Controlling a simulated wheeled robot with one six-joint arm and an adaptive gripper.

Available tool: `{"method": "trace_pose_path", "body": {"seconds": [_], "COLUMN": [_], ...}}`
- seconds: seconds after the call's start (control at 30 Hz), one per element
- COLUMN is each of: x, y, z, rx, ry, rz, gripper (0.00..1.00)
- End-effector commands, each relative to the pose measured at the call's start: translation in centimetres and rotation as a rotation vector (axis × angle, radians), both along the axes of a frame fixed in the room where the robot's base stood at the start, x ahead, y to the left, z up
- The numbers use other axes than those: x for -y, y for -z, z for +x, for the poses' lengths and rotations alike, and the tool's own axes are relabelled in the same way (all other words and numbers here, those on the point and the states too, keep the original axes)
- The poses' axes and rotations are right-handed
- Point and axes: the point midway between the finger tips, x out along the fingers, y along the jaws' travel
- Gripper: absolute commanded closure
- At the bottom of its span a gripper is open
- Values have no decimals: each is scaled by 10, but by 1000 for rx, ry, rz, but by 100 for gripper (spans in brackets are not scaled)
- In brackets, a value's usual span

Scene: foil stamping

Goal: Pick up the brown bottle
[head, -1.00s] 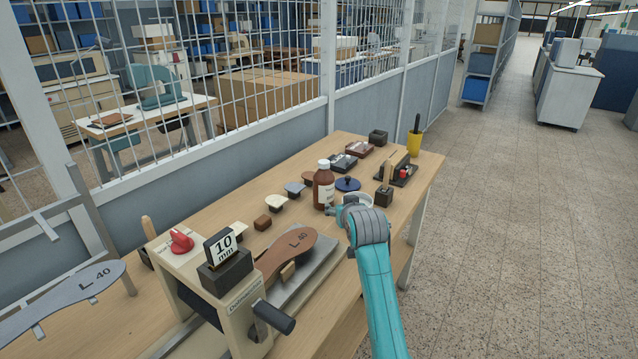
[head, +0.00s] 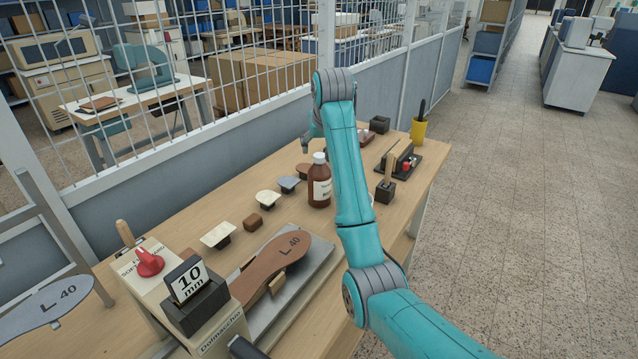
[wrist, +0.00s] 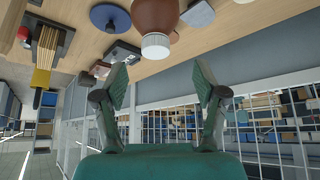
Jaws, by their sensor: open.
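The brown bottle (head: 319,187) with a white cap and a pale label stands upright on the wooden workbench, just left of my arm in the head view. In the wrist view the bottle (wrist: 155,18) hangs upside down in the picture, its white cap (wrist: 155,46) toward my gripper (wrist: 163,82). My gripper's two fingers are spread apart with nothing between them. The bottle lies beyond the fingertips and is not touched. In the head view my gripper (head: 308,140) shows partly, above and behind the bottle, with the rest hidden by my arm.
A press marked 10 mm (head: 190,285) and a brown sole (head: 275,262) stand nearer. A wire-mesh partition (head: 250,90) runs behind the bench.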

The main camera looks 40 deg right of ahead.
Motion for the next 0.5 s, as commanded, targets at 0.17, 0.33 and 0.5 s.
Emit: {"method": "trace_pose_path", "body": {"seconds": [0.17,0.33,0.5], "x": [4,8,18], "y": [15,24,45], "z": [9,13,23], "rx": [0,0,-1], "ry": [0,1,1], "rz": [0,0,0], "gripper": [29,29,29]}}
